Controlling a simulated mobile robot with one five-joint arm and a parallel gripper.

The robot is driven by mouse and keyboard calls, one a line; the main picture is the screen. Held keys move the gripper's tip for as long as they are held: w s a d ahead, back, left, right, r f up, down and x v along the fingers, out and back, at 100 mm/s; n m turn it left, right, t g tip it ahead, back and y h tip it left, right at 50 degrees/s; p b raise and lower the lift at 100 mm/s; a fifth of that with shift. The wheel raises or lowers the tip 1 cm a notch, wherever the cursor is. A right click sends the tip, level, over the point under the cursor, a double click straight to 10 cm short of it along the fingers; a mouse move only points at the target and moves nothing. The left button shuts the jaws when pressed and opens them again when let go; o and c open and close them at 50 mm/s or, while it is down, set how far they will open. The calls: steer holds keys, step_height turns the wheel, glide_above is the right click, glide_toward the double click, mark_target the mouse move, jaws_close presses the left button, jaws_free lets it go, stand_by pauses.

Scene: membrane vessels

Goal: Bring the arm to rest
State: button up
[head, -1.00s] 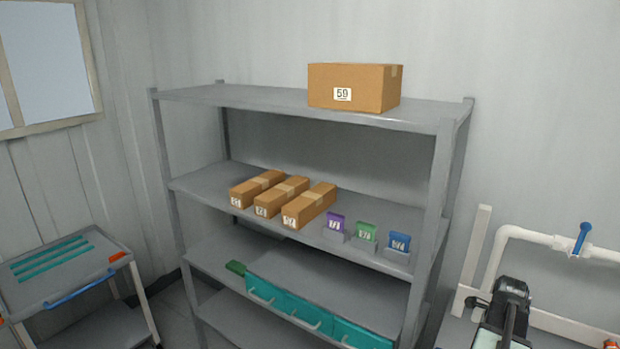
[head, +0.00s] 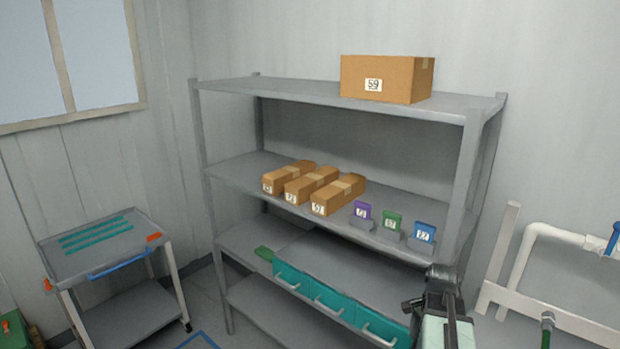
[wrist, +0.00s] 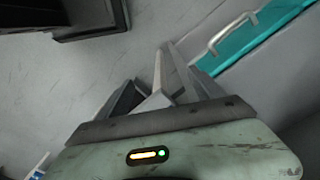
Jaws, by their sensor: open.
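My arm (head: 440,312) shows at the bottom right of the head view, in front of the shelf's right side. It looks folded close to my body, with its dark upper part above a pale green link. My gripper (wrist: 160,88) shows in the wrist view, with grey fingers beyond a pale green housing. The fingers are open and nothing shows between them. A teal drawer front (wrist: 250,38) with a pale handle lies beyond them at the upper right.
A grey shelf rack (head: 350,100) holds a large carton (head: 388,80), three long boxes (head: 312,186) and small coloured packs (head: 392,222). A trolley (head: 105,248) stands at left. White pipework (head: 550,235) is at right. Floor shows between trolley and rack.

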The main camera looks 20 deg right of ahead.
steer(key=w+a+f+n+b, duration=0.1)
steer(key=w+a+n, duration=0.2)
steer(key=a+n, duration=0.5)
steer(key=w+a+f+n, duration=0.1)
steer(key=w+a+n, duration=0.2)
steer(key=a, duration=2)
steer(key=n, duration=0.5)
steer(key=shift+a+n+b, duration=0.25)
steer(key=shift+n+b, duration=0.1)
steer(key=shift+n, duration=0.05)
